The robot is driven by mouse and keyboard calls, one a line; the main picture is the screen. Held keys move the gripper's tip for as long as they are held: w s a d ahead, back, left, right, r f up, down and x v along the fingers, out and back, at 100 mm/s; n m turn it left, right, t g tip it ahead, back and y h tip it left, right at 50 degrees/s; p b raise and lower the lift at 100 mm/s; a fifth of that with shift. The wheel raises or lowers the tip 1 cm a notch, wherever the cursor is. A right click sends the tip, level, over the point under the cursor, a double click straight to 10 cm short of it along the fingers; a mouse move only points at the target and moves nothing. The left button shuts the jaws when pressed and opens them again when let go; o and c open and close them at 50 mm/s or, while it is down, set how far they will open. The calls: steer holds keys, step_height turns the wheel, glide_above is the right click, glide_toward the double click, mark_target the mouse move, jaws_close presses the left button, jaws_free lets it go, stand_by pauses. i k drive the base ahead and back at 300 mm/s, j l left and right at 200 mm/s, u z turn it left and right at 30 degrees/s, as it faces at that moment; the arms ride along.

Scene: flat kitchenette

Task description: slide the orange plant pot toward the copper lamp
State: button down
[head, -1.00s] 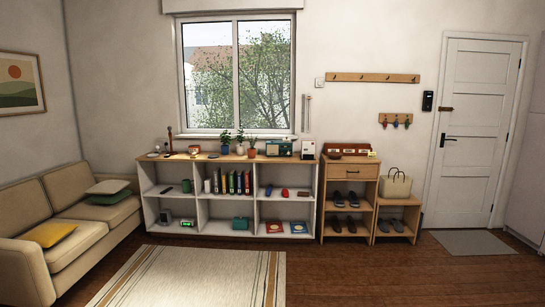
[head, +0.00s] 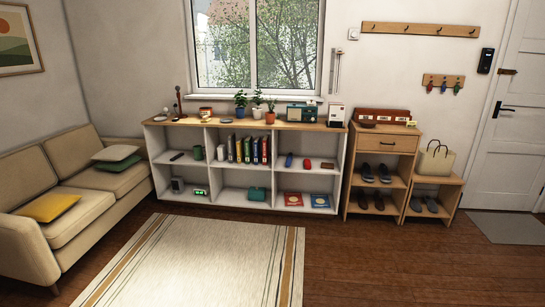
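The orange plant pot (head: 270,118) stands upright on the wooden top of the white shelf unit, below the window, with a green plant in it. A thin, upright reddish-brown object (head: 178,102) at the left end of the same top looks like the copper lamp; it is too small to be sure. The pot is well to the right of it, with other items between them. My gripper is not in view.
Between them on the shelf top (head: 222,124) are a small copper-and-white item (head: 206,113), a plant in a dark blue pot (head: 240,112) and one in a pale pot (head: 256,113). A teal radio (head: 301,111) stands right of the orange pot. A rug (head: 200,262) and open floor lie in front.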

mark_target(270, 115)
steer(key=i, duration=3.8)
steer(key=i+l+u, duration=0.15)
steer(key=i, duration=0.55)
steer(key=i+l+u, duration=0.15)
steer(key=i, duration=0.5)
steer(key=i+j, duration=0.05)
steer(key=j, duration=0.05)
